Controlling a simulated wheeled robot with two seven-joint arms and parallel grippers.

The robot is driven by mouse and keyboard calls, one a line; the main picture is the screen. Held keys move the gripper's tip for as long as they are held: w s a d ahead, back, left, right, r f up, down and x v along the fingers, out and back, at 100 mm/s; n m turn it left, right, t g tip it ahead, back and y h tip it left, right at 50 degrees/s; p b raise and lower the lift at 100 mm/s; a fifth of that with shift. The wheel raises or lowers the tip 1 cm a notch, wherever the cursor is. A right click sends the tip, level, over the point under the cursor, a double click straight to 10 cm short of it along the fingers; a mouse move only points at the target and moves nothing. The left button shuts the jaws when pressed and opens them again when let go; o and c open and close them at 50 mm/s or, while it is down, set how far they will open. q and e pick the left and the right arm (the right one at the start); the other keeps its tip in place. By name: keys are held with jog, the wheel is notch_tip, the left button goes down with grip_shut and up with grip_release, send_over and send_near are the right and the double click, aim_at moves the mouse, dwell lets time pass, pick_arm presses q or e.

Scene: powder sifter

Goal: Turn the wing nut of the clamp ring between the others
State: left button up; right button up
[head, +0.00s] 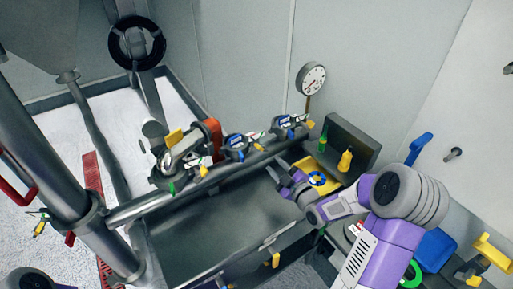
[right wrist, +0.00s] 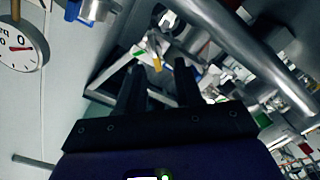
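Clamp rings sit along a grey horizontal pipe in the head view. The middle clamp ring (head: 238,142) has a blue-and-white part and a small yellow wing nut (head: 259,147). Another clamp ring (head: 283,122) is to its right, and a larger clamp assembly (head: 180,160) is to its left, beside an orange-red part. My right gripper (head: 279,173) is below and right of the middle clamp. In the right wrist view its two dark fingers (right wrist: 160,78) are apart with nothing between them. A yellow piece (right wrist: 155,50) shows beyond the tips. My left gripper is out of view.
A grey trough (head: 215,225) lies below the pipe. A yellow tray (head: 325,180) with a blue ring and a yellow bottle (head: 345,160) stand right of my gripper. A round gauge (head: 311,78) is on the wall. A thick metal post (head: 50,150) stands at left.

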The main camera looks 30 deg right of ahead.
aim_at(264, 150)
jog(key=shift+n, duration=0.3)
jog(key=shift+w+a+r, duration=0.1)
jog(key=shift+w+r, duration=0.1)
jog(key=shift+w, duration=1.75)
jog(key=shift+w+a+r, duration=0.1)
jog(key=shift+w+r, duration=0.1)
jog(key=shift+w, duration=1.7)
grip_shut()
